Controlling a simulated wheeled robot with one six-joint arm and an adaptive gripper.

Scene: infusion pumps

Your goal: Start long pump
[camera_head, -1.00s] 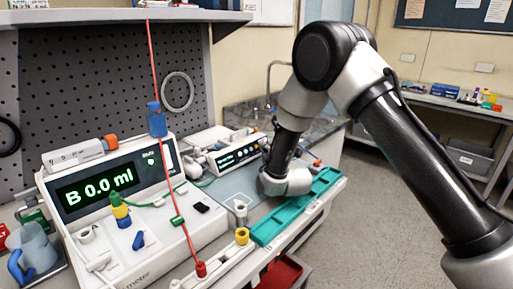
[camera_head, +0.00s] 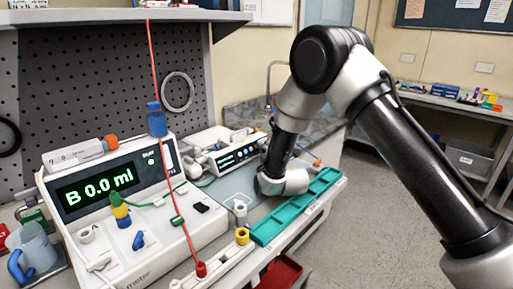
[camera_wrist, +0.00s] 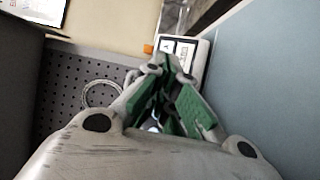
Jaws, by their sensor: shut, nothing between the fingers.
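The low, long white pump (camera_head: 232,157) with a dark lit display stands on the bench behind the large meter in the head view. In the wrist view a white device corner with dark keys (camera_wrist: 186,52), probably this pump, lies just beyond my fingertips. My gripper (camera_wrist: 160,72) is shut and empty, with green pads on its fingers. I cannot tell whether the fingertips touch the device. In the head view the fingers are hidden behind my wrist.
The large meter (camera_head: 135,178) reads "B 0.0 ml". A red line (camera_head: 172,178) rises in front of it. A teal tray (camera_head: 297,208) lies on the bench beside my wrist. A grey pegboard (camera_head: 105,65) stands behind.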

